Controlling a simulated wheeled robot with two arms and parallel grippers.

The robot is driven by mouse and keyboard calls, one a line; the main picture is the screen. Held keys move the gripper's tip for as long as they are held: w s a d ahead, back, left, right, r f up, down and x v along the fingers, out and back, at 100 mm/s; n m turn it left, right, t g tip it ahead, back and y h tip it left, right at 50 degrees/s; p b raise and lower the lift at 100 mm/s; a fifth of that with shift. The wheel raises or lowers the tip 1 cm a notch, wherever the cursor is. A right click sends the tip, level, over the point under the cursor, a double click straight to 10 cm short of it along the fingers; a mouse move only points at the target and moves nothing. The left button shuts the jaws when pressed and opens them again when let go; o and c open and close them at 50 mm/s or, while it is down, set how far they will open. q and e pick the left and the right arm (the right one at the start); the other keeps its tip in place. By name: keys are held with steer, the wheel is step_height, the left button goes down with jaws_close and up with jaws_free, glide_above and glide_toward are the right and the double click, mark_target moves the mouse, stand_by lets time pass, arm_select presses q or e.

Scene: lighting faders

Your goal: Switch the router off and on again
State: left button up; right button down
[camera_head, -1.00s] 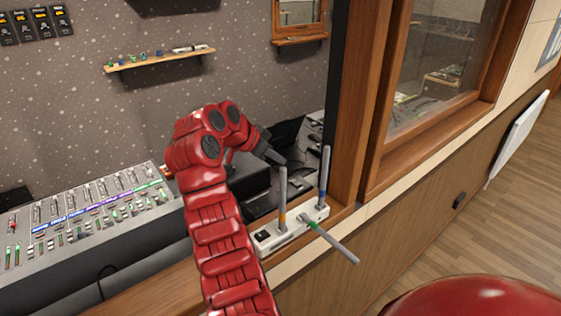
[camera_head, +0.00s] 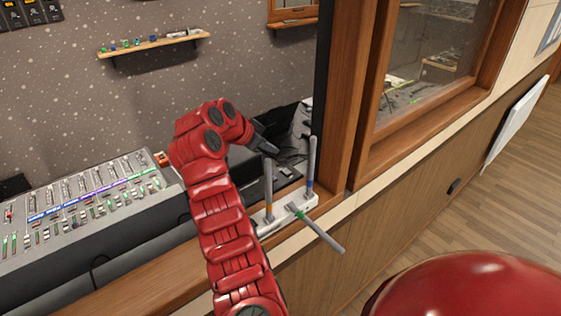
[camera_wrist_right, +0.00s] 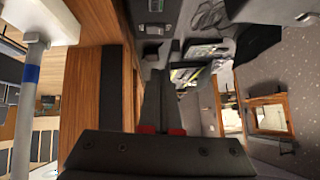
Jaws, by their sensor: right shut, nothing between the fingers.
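The router (camera_head: 284,212) is a white box on the wooden ledge. It has three grey antennas: one with an orange band (camera_head: 268,185) and one with a blue band (camera_head: 312,160) stand upright, and one with a green band (camera_head: 322,233) leans out to the right. My right arm hides its left end, and the dark switch there does not show now. My right gripper (camera_head: 270,149) is shut and empty, just above the orange-banded antenna's tip; contact cannot be told. In the right wrist view the shut fingers (camera_wrist_right: 159,82) point away from the blue-banded antenna (camera_wrist_right: 30,80). My left gripper is not in view.
A mixing console (camera_head: 80,205) with several faders stands left of my arm. A wooden window frame (camera_head: 350,120) rises close behind and right of the router. Dark equipment lies behind the gripper. The floor (camera_head: 500,190) at the right is clear.

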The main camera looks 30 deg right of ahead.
mark_target(286, 171)
steer(key=p+x, duration=0.2)
steer(key=x, duration=0.3)
steer(key=shift+d+f, duration=0.1)
steer(key=shift+d, duration=0.15)
steer(key=f+p, duration=0.1)
steer(key=f, duration=0.1)
steer(key=f+p, duration=0.1)
steer(key=f, duration=0.1)
steer(key=shift+w+d, duration=0.15)
steer(key=shift+w, duration=0.1)
steer(key=shift+f, duration=0.35)
